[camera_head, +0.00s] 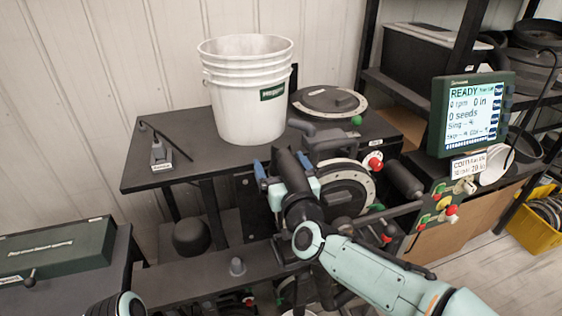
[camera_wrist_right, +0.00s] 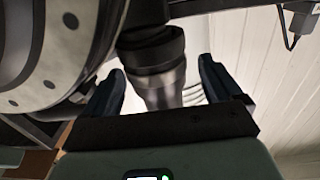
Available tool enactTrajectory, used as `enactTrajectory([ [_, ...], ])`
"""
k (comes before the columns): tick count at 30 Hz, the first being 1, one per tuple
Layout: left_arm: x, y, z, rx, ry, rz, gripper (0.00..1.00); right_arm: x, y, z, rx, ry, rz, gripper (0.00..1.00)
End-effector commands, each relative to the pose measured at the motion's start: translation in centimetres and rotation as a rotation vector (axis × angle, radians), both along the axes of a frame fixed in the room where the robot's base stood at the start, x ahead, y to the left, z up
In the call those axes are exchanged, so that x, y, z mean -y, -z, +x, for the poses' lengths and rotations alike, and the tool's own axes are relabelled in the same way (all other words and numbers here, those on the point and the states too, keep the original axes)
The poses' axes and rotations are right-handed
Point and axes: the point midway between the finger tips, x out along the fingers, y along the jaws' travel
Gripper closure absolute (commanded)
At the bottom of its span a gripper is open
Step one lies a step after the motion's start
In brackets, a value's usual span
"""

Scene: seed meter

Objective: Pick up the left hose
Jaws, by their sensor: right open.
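The left hose (camera_head: 288,166) appears as a thick black tube at the left side of the seed meter (camera_head: 345,190) in the head view. In the right wrist view the dark hose with a grey lower cuff (camera_wrist_right: 162,84) stands between my fingers. My right gripper (camera_head: 283,170) is open, with one blue finger on each side of the hose; it also shows in the right wrist view (camera_wrist_right: 163,88). Gaps show beside the hose, and I cannot tell whether either finger touches it. My left gripper is out of view.
A white bucket (camera_head: 247,95) stands on the dark table (camera_head: 150,180) behind the gripper. A round disc meter (camera_head: 328,101) is behind right. A display (camera_head: 472,112) reading READY stands at the right. A green case (camera_head: 60,250) sits at the lower left.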

Motion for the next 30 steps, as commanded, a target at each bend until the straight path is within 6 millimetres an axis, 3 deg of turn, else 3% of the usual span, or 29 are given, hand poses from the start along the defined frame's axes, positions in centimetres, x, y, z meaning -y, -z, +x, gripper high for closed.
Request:
enactTrajectory([
  [6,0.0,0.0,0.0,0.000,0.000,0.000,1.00,0.0,0.0,0.0,0.000,0.000,0.001,0.11],
  [12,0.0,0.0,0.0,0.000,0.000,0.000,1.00,0.0,0.0,0.0,0.000,0.000,0.000,0.74],
  [23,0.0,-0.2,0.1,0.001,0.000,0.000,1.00,0.0,-0.6,0.0,0.003,0.001,0.001,0.74],
  [30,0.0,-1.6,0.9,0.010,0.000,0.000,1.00,0.0,-3.5,0.0,0.006,0.001,0.003,0.74],
])
